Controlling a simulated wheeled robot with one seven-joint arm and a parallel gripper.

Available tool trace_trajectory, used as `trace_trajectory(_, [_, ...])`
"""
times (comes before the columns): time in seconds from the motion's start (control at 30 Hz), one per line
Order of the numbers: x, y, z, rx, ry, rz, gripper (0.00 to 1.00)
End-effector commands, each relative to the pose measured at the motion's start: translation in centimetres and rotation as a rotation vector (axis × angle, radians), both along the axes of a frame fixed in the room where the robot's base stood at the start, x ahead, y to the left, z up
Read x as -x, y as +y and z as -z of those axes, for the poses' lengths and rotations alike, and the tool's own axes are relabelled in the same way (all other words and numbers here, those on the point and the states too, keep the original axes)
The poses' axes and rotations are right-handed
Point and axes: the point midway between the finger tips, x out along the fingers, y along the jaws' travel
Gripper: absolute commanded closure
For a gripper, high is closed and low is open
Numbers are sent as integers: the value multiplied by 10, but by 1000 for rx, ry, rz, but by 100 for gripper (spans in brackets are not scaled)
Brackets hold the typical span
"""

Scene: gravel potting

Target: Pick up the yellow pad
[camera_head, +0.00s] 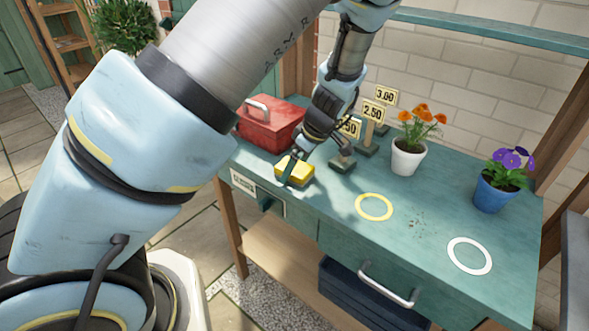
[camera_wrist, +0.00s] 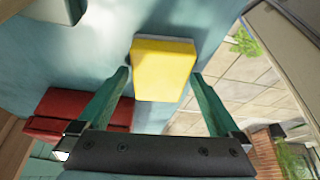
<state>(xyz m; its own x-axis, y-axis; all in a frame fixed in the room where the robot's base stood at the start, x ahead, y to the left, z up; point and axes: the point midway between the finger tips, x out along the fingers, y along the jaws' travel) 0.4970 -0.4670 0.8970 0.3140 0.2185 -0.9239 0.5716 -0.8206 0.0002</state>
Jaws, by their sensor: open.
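The yellow pad (camera_head: 303,171) lies on the green table near its front left edge, in front of the red box. In the wrist view the yellow pad (camera_wrist: 163,70) sits just beyond and between my fingertips, with a pale grey strip along its far edge. My gripper (camera_head: 291,172) is at the pad, pointing down, and one finger covers part of it in the head view. In the wrist view my gripper (camera_wrist: 161,76) is open, its two green fingers on either side of the pad. Whether a finger touches the pad I cannot tell.
A red toolbox (camera_head: 268,124) stands close behind the pad. Price signs (camera_head: 374,112) on dark blocks stand to the right. Farther right are a white pot (camera_head: 407,158), a blue pot (camera_head: 492,194), a yellow ring (camera_head: 374,207) and a white ring (camera_head: 469,256).

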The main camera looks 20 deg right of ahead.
Motion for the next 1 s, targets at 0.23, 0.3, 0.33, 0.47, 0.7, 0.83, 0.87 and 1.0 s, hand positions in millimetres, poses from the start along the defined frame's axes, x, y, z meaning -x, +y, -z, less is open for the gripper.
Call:
trace_trajectory(0.23, [0,0,0,0,0,0,19])
trace_trajectory(0.3, [0,0,0,0,0,0,27])
trace_trajectory(0.33, [0,0,0,0,0,0,30])
trace_trajectory(0.47, [0,0,0,0,0,0,45])
trace_trajectory(0.7, [0,0,0,0,0,0,72])
trace_trajectory(0.83, [0,0,0,0,0,0,79])
trace_trajectory(0.87, [0,0,0,0,0,0,79])
trace_trajectory(1.0, [0,0,-2,1,-1,0,79])
